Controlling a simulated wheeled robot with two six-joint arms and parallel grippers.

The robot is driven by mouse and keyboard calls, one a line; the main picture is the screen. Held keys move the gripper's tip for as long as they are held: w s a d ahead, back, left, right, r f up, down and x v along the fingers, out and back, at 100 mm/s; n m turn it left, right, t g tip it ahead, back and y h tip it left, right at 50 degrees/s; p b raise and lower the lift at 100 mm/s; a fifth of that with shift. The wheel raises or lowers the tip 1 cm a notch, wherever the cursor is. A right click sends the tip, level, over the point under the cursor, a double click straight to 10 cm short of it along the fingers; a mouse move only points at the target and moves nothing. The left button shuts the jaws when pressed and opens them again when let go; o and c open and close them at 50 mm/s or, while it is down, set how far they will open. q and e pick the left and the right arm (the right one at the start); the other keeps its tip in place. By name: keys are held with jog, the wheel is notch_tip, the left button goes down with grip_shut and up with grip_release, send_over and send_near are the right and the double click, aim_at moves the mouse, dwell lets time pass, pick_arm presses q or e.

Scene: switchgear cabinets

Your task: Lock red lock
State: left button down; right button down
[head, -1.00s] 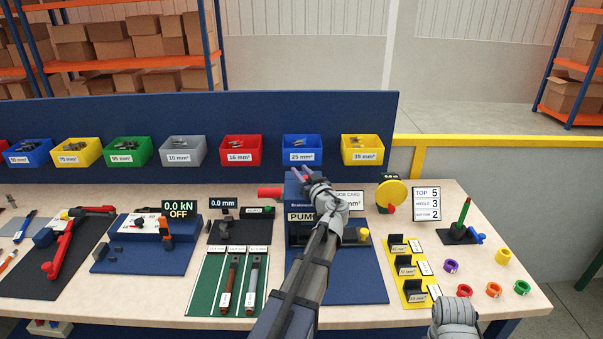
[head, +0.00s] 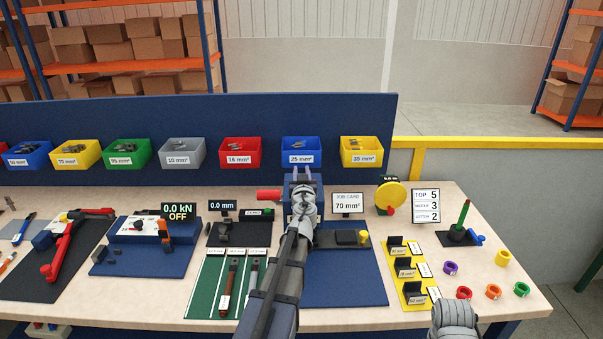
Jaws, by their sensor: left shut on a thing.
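The red lock (head: 269,194) is a short red cylinder that sticks out to the left of the blue press (head: 290,212). My left gripper (head: 303,177) is at the top of the press, to the right of the red lock and apart from it. Its fingers are shut on a part at the top of the press. The gripper and wrist hide most of that part and the label on the press front. Only a grey joint of my right arm shows at the bottom right; no fingers show there.
A job card (head: 347,203) stands just right of the press, with a yellow disc (head: 391,195) beyond it. A black-and-yellow block (head: 352,238) sits beside the press. Coloured bins line the blue back panel. The blue mat (head: 345,285) in front is clear.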

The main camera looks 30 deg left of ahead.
pick_arm(q)
jog(key=c, duration=0.6)
grip_release()
jog(key=shift+s, duration=0.1)
jog(key=shift+v, duration=3.8)
